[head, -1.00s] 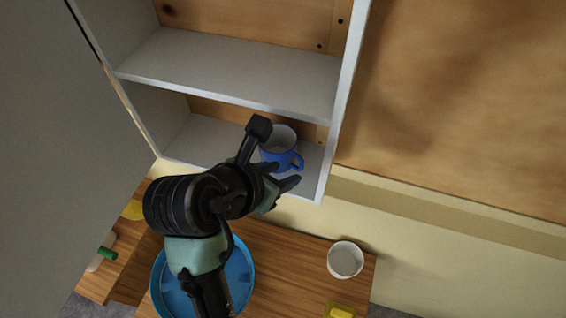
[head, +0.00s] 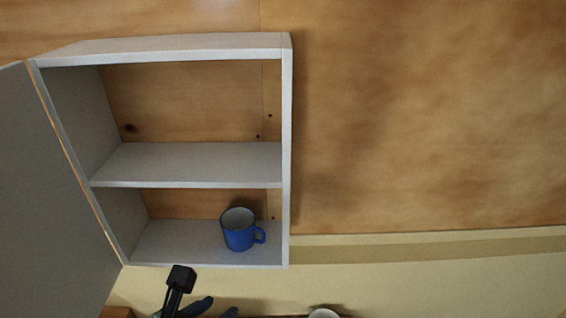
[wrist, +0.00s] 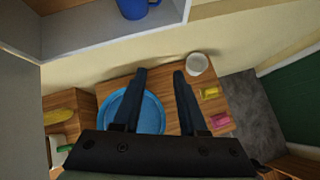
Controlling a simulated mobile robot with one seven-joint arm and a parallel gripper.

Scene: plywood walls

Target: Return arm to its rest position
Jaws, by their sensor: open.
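My gripper (wrist: 160,76) is open and empty in the wrist view, with its two dark fingers apart above the wooden table. In the head view my gripper (head: 214,307) shows only in part at the bottom edge, below the cabinet. A blue mug (head: 239,229) stands upright on the lower shelf of the white cabinet (head: 287,150), its handle to the right. The mug's lower part also shows at the top of the wrist view (wrist: 134,8). My gripper is clear of the mug and outside the cabinet.
The cabinet door (head: 40,190) stands open at the left. Below, the wooden table (wrist: 165,75) holds a blue round tray (wrist: 150,112), a white cup (wrist: 197,64), and pink (wrist: 210,93) and yellow (wrist: 219,120) items. A yellow thing (wrist: 58,116) lies at the left.

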